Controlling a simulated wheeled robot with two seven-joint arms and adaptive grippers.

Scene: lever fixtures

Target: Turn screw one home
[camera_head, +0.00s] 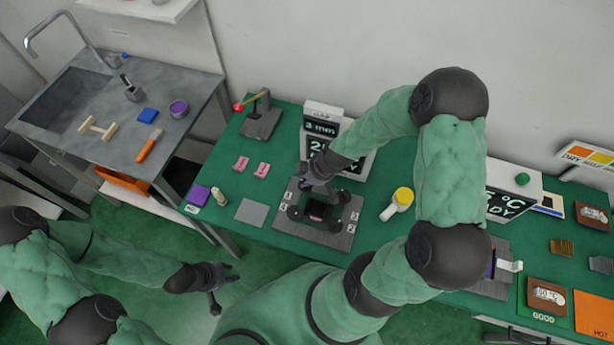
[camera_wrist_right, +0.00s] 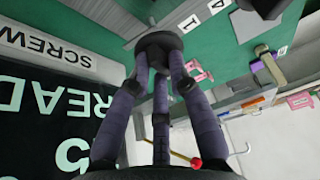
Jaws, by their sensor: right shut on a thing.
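A grey fixture plate (camera_head: 341,240) lies on the green bench, with a dark square part in its middle and several dark screw knobs around it. Knobs show at the left front (camera_head: 294,212), front (camera_head: 334,226) and right back (camera_head: 343,197). My right gripper (camera_head: 310,184) is over the plate's left back corner. In the right wrist view its fingers are shut on a dark round screw knob (camera_wrist_right: 158,42).
A sink counter is at left.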

